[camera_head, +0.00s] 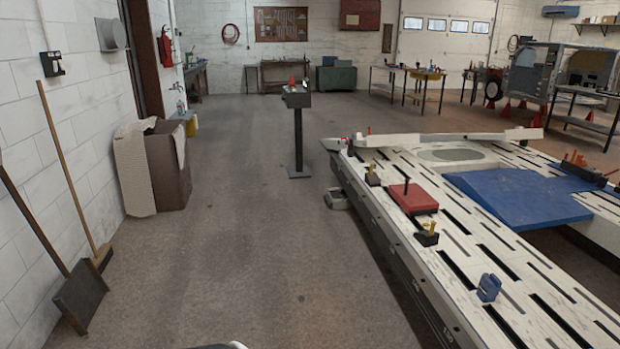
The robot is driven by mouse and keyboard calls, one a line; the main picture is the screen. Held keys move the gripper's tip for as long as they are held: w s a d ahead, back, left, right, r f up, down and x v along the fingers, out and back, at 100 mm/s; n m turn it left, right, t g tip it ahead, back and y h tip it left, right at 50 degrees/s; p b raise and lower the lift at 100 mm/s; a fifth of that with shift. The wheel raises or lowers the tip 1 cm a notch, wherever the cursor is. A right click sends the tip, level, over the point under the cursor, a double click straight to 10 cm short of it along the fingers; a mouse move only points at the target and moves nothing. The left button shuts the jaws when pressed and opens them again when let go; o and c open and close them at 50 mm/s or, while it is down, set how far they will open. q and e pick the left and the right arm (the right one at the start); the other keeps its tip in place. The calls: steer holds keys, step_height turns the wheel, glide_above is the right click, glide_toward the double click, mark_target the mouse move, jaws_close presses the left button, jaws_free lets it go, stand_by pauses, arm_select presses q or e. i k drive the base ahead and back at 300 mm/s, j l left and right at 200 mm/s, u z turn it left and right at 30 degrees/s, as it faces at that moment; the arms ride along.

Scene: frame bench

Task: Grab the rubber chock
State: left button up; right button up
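I cannot tell for certain which thing is the rubber chock. Small black blocks with yellow upright parts sit on the left side of the slotted frame bench (470,262): one nearer block (427,238) and one farther block (372,178). A blue clamp-like piece (488,287) stands nearer me on the bench. A red flat box (413,199) lies between the two black blocks. Neither of my grippers is in view; only a sliver of white and dark parts, probably mine, shows at the bottom edge.
A blue sloped panel (520,197) lies on the bench. A black post stand (298,130) with small items on top stands on the floor beyond. A brown bin (168,168), a broom (70,170) and a shovel (78,293) are along the left wall. The floor between is clear.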

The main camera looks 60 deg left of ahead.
mark_target(371, 178)
steer(key=u, duration=1.65)
steer(key=i+j+u, duration=0.25)
steer(key=i, duration=0.95)
steer(key=i+u, duration=0.25)
steer(key=i, duration=1)
steer(key=i+j, duration=0.1)
steer(key=i, duration=0.9)
steer(key=i+j, duration=0.1)
steer(key=i, duration=0.9)
